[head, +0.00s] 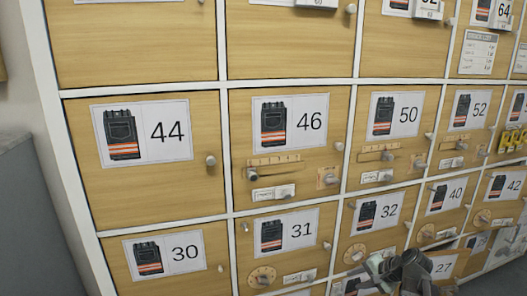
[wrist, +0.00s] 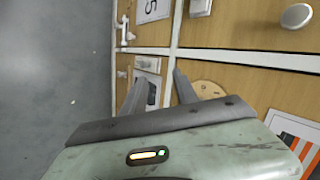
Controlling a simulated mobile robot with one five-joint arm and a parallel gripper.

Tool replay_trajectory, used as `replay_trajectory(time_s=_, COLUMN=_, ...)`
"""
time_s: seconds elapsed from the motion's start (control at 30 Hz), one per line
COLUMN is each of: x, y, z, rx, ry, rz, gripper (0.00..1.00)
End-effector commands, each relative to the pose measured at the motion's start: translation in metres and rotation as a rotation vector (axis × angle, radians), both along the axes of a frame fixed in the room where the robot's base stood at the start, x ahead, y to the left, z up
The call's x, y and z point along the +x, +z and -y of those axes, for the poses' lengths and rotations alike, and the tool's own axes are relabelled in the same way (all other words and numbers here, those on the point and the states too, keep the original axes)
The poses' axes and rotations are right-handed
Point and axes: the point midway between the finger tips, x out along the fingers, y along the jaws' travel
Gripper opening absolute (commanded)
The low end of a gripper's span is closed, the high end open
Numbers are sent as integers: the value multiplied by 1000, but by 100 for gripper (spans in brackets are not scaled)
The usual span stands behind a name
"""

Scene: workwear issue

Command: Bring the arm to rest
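My gripper (head: 392,271) shows at the bottom right of the head view, in front of the lower locker doors near the door marked 27. In the wrist view its two grey fingers (wrist: 159,80) stand apart with a gap between the tips. Nothing is held between them. Behind the fingers are wooden locker fronts (wrist: 250,78) with white frame strips. Part of my arm is cut off by the lower edge of the head view.
A wall of wooden lockers fills the head view, with doors marked 44 (head: 140,185), 46 (head: 325,185) and others. Round knobs (head: 210,160), sliders and dials (head: 262,277) stick out from several doors. Clear grey floor (wrist: 50,70) lies left in the wrist view.

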Motion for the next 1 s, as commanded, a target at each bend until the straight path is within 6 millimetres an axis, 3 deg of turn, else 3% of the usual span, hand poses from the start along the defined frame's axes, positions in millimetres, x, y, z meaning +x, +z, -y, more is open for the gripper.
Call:
replay_trajectory(time_s=0.03, x=-7, y=15, z=-41, rx=-78, ry=128, rz=-51, gripper=35)
replay_trajectory(time_s=0.1, x=-21, y=13, z=-82, rx=-189, ry=292, rz=-121, gripper=35)
replay_trajectory(time_s=0.2, x=-42, y=15, z=-123, rx=-328, ry=487, rz=-201, gripper=35)
replay_trajectory(time_s=0.4, x=-78, y=31, z=-174, rx=-556, ry=787, rz=-322, gripper=35)
replay_trajectory(time_s=0.5, x=-91, y=48, z=-189, rx=-647, ry=895, rz=-369, gripper=35)
replay_trajectory(time_s=0.77, x=-89, y=127, z=-185, rx=-636, ry=878, rz=-365, gripper=35)
replay_trajectory(time_s=0.87, x=-89, y=165, z=-185, rx=-635, ry=878, rz=-364, gripper=35)
replay_trajectory(time_s=1.0, x=-88, y=232, z=-185, rx=-634, ry=878, rz=-364, gripper=35)
